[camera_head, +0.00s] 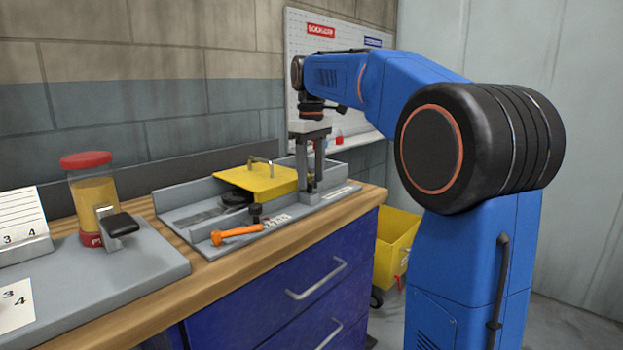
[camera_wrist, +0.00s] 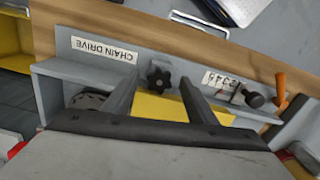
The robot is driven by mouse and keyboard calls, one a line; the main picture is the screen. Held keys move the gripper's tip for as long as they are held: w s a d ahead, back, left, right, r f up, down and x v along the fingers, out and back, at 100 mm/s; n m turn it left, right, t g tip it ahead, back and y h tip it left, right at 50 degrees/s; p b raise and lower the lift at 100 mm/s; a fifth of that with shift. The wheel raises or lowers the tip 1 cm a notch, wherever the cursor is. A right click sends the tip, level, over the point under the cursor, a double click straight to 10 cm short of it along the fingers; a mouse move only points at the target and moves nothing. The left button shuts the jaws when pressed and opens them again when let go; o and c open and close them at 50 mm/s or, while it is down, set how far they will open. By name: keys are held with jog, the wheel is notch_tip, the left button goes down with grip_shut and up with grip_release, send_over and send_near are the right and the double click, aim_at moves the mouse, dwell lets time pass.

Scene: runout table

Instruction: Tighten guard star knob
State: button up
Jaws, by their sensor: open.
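The guard star knob (camera_wrist: 158,78) is black and lobed. In the wrist view it sits on the grey front rail, beside the "CHAIN DRIVE" label (camera_wrist: 104,50). My gripper (camera_wrist: 160,79) is open, with one finger on each side of the knob in that view. I cannot tell whether the fingers touch it or how far above it they are. The yellow guard (camera_head: 258,177) is down over the fixture and shows between my fingers in the wrist view (camera_wrist: 160,107).
A red-capped jar (camera_head: 87,190) stands further left. The wooden bench edge (camera_head: 290,238) lies in front, above blue drawers. A yellow bin (camera_head: 396,245) is right.

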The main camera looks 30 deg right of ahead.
jog(key=shift+f, duration=0.25)
jog(key=c, duration=1.1)
jog(key=shift+o, duration=0.2)
jog(key=shift+m, duration=0.3)
jog(key=shift+a+m, duration=0.15)
jog(key=shift+m, duration=2.55)
